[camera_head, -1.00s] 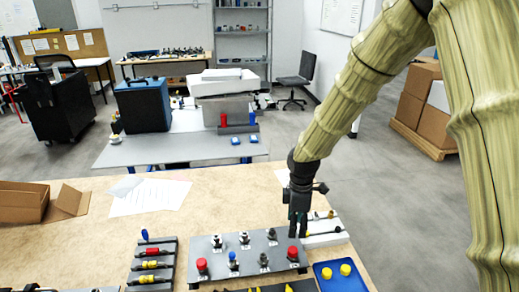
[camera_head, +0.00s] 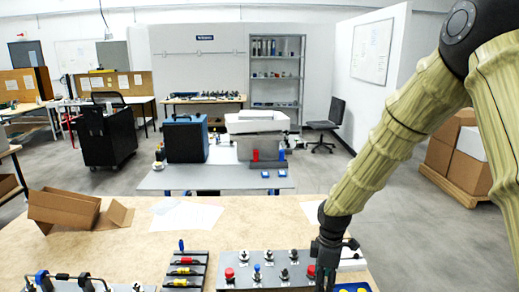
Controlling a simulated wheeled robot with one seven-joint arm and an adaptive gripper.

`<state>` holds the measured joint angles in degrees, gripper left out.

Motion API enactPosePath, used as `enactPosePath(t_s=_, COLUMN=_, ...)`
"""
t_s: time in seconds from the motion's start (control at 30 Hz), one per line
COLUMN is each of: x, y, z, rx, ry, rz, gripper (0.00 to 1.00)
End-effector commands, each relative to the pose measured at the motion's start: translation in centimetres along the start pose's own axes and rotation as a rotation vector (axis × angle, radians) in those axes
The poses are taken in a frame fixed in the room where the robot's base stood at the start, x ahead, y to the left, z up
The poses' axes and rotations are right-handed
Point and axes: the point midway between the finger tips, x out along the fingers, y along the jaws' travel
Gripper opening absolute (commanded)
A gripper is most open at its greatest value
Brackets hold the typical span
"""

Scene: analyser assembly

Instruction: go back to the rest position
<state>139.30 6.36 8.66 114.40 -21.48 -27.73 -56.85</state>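My gripper (camera_head: 326,270) hangs from my arm at the lower right of the head view, pointing down. It is at the right end of a grey panel (camera_head: 240,284) that carries red, blue and black knobs or fittings. A red knob (camera_head: 311,270) sits right beside its fingers. The fingertips are dark and run close to the lower frame edge, so I cannot tell whether they are apart or hold anything.
On the wooden table (camera_head: 140,255) are an open cardboard box (camera_head: 65,210), white papers (camera_head: 187,217), a rack of coloured-handled tools (camera_head: 184,270) and a blue tray (camera_head: 352,287) at the bottom edge. A second table (camera_head: 215,181) with a blue case (camera_head: 186,140) stands behind.

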Motion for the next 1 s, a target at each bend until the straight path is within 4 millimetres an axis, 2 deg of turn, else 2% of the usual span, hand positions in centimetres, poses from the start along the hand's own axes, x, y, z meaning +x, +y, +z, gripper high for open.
enactPosePath(t_s=0.37, x=6.9, y=-3.6, z=1.2, rx=0.181, ry=0.040, rz=-0.029, gripper=0.55)
enactPosePath(t_s=0.57, x=12.2, y=-6.9, z=1.4, rx=0.328, ry=0.063, rz=-0.050, gripper=0.55)
enactPosePath(t_s=0.67, x=15.8, y=-9.6, z=1.8, rx=0.441, ry=0.075, rz=-0.064, gripper=0.55)
enactPosePath(t_s=0.8, x=20.9, y=-14.1, z=2.9, rx=0.629, ry=0.083, rz=-0.077, gripper=0.55)
enactPosePath(t_s=1.0, x=26.6, y=-20.9, z=5.1, rx=0.900, ry=0.073, rz=-0.079, gripper=0.55)
